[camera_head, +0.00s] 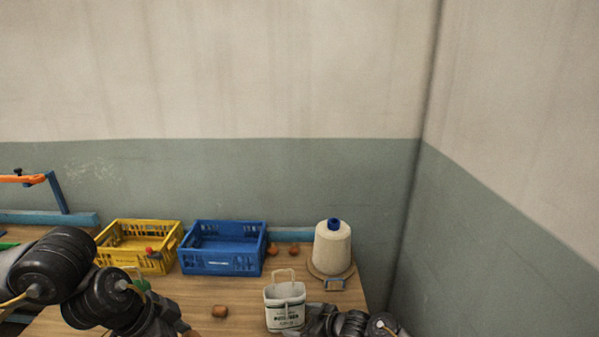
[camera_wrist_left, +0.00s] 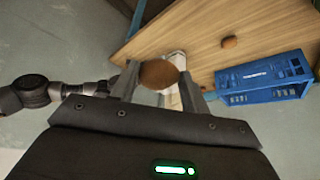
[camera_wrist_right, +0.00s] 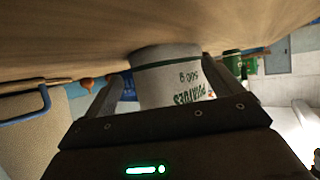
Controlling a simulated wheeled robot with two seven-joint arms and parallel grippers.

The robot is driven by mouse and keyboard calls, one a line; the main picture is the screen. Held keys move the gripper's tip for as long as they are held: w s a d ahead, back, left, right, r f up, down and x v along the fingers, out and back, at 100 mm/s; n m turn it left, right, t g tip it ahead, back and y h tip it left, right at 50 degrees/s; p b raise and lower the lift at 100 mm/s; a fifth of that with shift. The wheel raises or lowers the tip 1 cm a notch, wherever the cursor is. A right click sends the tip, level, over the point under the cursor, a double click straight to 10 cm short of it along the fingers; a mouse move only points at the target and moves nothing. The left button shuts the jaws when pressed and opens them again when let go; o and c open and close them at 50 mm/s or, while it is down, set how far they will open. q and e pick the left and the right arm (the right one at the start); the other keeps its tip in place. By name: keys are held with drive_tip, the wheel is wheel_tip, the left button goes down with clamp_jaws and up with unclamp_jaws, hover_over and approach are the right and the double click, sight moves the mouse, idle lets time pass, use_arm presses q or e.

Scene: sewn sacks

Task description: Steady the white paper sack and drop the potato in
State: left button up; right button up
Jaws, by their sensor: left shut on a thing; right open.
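The white paper sack (camera_head: 285,309) stands upright and open-topped on the wooden table, with printed lettering and a handle loop. My right gripper (camera_head: 309,322) is at its right side, jaws open. In the right wrist view the sack (camera_wrist_right: 167,82) sits between the spread fingers; whether they touch it I cannot tell. My left gripper (camera_head: 180,327) is shut on a brown potato (camera_wrist_left: 158,74), left of the sack and apart from it in the head view. The sack is partly hidden behind that potato in the left wrist view. Another potato (camera_head: 219,311) lies on the table.
A yellow crate (camera_head: 138,261) and a blue crate (camera_head: 223,267) stand at the back. A thread cone (camera_head: 332,250) stands behind the sack to the right. Small brownish things (camera_head: 294,249) lie near the back edge. Bare table lies between the blue crate and the loose potato.

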drive_tip(key=shift+c, duration=0.4)
drive_tip(key=c, duration=0.7)
drive_tip(key=shift+c, duration=0.2)
use_arm(q)
drive_tip(key=w+d+n+t+y, duration=0.1)
drive_tip(key=w+d+n, duration=0.3)
drive_tip(key=w+d, duration=0.4)
drive_tip(key=w+d+n+t+y, duration=0.1)
drive_tip(key=w+d+n, duration=0.4)
drive_tip(key=w, duration=0.9)
drive_tip(key=d+y, duration=0.1)
drive_tip(key=d, duration=0.2)
drive_tip(key=shift+r+y, duration=0.25)
drive_tip(key=shift+y, duration=0.15)
drive_tip(key=shift+f, duration=0.1)
drive_tip(key=shift+a+f, duration=0.1)
drive_tip(key=shift+f, duration=2.75)
drive_tip(key=shift+w+f, duration=0.1)
drive_tip(key=shift+f, duration=0.05)
